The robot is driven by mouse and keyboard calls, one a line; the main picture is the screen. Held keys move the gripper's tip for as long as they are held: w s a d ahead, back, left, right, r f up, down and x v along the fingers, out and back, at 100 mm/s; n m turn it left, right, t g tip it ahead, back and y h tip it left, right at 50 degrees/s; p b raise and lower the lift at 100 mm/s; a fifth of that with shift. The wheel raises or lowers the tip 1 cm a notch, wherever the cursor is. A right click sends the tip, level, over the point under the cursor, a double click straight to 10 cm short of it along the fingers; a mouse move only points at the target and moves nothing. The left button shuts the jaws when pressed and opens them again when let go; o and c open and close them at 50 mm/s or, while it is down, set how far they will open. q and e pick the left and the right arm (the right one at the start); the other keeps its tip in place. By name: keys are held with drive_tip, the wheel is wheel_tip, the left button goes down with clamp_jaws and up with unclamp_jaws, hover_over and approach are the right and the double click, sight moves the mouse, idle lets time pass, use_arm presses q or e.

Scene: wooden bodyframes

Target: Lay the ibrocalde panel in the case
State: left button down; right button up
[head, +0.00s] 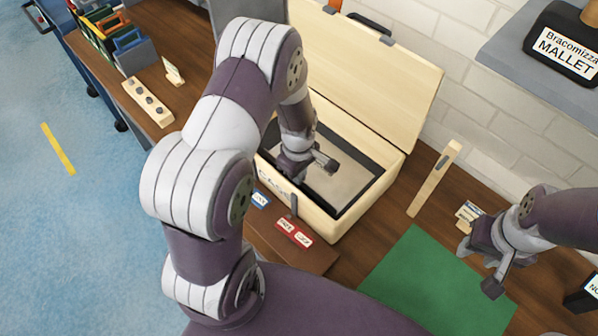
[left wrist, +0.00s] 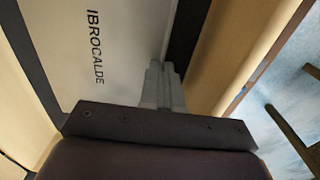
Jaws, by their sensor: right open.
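The ibrocalde panel (head: 343,184) is a flat pale grey board inside the open wooden case (head: 335,228), within its dark lining. In the left wrist view the panel (left wrist: 105,40) shows its name IBROCALDE, with dark lining on both sides. My left gripper (head: 307,170) reaches down into the case; in the left wrist view its fingers (left wrist: 163,88) are close together at the panel's edge and appear shut on it. Whether the panel touches the case floor is hidden. My right gripper (head: 478,270) is open and empty above the green mat.
The case lid (head: 385,70) stands open at the back. A wooden bar (head: 434,178) lies right of the case. A red label plate (head: 293,232) is at its front. The green mat (head: 430,280) looks clear. A wooden block with knobs (head: 148,102) and a coloured rack (head: 110,35) are left.

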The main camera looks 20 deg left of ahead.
use_arm(q)
drive_tip(key=shift+f, duration=0.1)
drive_tip(key=c, duration=1.4)
unclamp_jaws()
drive_tip(key=shift+w, duration=0.1)
drive_tip(key=shift+o, duration=0.2)
wheel_tip(320, 180, up, 12)
drive_tip(key=b, duration=0.1)
drive_tip(key=s+d+r+m+t, duration=0.1)
drive_tip(key=s+d+r+m, duration=0.1)
drive_tip(key=s+m, duration=0.8)
drive_tip(key=d+m, duration=0.1)
drive_tip(key=m, duration=0.3)
drive_tip(key=shift+d+r, duration=0.2)
drive_tip(key=shift+r, duration=0.2)
